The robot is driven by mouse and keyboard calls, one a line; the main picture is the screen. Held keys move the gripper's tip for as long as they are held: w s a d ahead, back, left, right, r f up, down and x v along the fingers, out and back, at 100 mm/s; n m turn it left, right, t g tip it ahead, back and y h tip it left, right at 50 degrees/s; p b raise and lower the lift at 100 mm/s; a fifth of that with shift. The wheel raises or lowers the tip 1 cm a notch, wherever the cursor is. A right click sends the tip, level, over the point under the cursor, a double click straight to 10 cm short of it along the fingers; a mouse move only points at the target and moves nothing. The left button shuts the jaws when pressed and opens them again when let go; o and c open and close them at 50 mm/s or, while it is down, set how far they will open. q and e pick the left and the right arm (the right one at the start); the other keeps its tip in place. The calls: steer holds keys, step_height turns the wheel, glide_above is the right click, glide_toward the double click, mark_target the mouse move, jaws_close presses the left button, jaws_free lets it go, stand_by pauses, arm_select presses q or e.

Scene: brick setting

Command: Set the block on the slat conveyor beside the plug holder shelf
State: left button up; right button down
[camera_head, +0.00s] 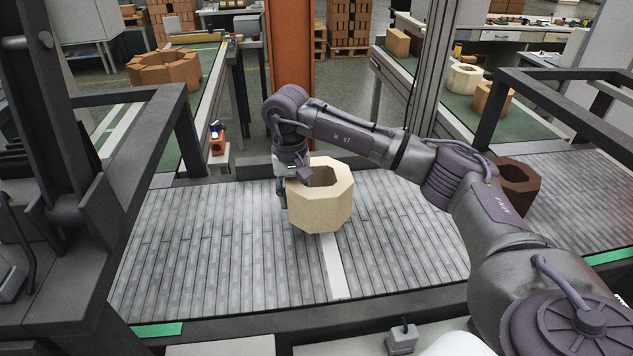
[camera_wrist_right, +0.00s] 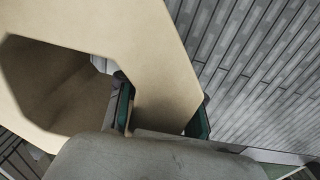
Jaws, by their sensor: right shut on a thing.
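A cream, eight-sided hollow block (camera_head: 318,205) is over the middle of the grey slat conveyor (camera_head: 200,250), close to upright. I cannot tell whether its underside touches the slats. My right gripper (camera_head: 286,188) is shut on the block's left wall, reaching down from above. In the right wrist view the green-padded fingers (camera_wrist_right: 162,112) straddle the wall of the block (camera_wrist_right: 150,60), and its opening is at left. A small pale ledge with an orange and dark item, perhaps the plug holder shelf (camera_head: 217,158), stands behind the conveyor at left. My left gripper is out of view.
A dark brown hollow block (camera_head: 517,185) sits on the slats at right, partly behind my right arm. Dark frames (camera_head: 150,130) flank the conveyor, and an orange column (camera_head: 291,60) rises behind it. The slats left of the held block are clear.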

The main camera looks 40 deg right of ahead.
steer(key=shift+w+a+f, duration=0.5)
steer(key=shift+w+a, duration=0.1)
steer(key=shift+a, duration=0.25)
steer(key=shift+f+p, duration=0.6)
steer(key=shift+f, duration=1.4)
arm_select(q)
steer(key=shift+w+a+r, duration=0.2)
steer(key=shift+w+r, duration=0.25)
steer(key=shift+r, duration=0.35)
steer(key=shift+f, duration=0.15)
arm_select(e)
steer(key=shift+f, duration=0.1)
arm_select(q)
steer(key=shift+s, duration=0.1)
arm_select(e)
steer(key=c, duration=0.7)
jaws_free()
steer(key=shift+s+f, duration=0.1)
steer(key=shift+s, duration=0.05)
steer(key=shift+c, duration=0.2)
steer(key=shift+r, duration=0.25)
arm_select(q)
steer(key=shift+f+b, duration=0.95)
steer(key=shift+b, duration=0.1)
arm_select(e)
step_height(320, 180, up, 12)
steer(key=shift+a, duration=0.15)
